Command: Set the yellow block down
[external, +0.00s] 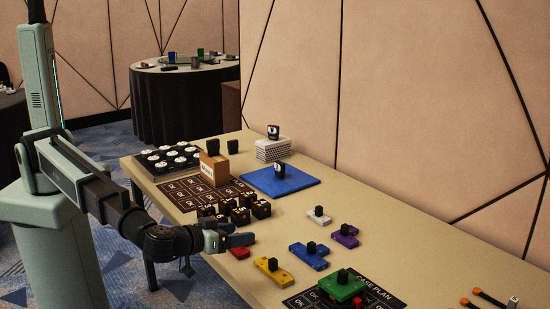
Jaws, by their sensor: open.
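The yellow block (282,279) is a flat bar with a black knob on top. It lies on the beige table (206,279) near the front edge, just left of a dark printed plan sheet (384,292). My gripper (248,240) is open, up and to the left of the yellow block in the picture, and looks apart from it. Nothing shows between its fingers, though the gap is hard to see from this side. A red block (240,254) shows partly just below my gripper.
A green block (343,291) stands on the plan sheet. Blue (309,260), purple (345,240) and white (319,219) blocks lie beyond the yellow one. Several black cubes (240,215) stand close behind my gripper. A blue mat (297,186) lies farther back.

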